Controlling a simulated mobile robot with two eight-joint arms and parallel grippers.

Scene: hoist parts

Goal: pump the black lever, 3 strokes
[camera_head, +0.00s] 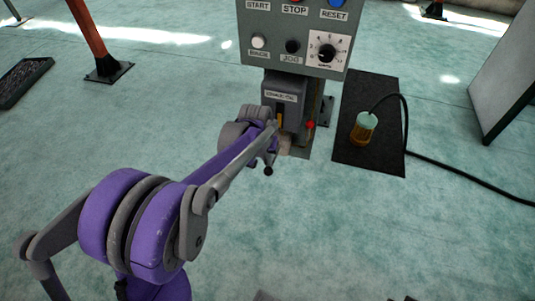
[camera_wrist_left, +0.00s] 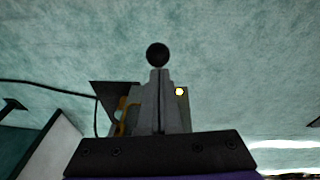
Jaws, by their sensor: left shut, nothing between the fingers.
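The lever's black ball knob (camera_head: 268,171) shows just below my left gripper (camera_head: 273,148) in the head view, low in front of the grey pump box (camera_head: 285,100). Most of the lever's rod is hidden by my arm. In the left wrist view the black knob (camera_wrist_left: 158,55) is straight beyond the tips of my left gripper (camera_wrist_left: 158,72). The two grey fingers are together with nothing between them. I cannot tell whether the tips touch the knob. My right gripper is not in view.
A grey control panel (camera_head: 295,45) with buttons and a dial stands above the box. A dark mat (camera_head: 375,90) with an amber-and-green lamp (camera_head: 363,128) and black cable lies to the right. An orange post (camera_head: 88,30) stands at the left.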

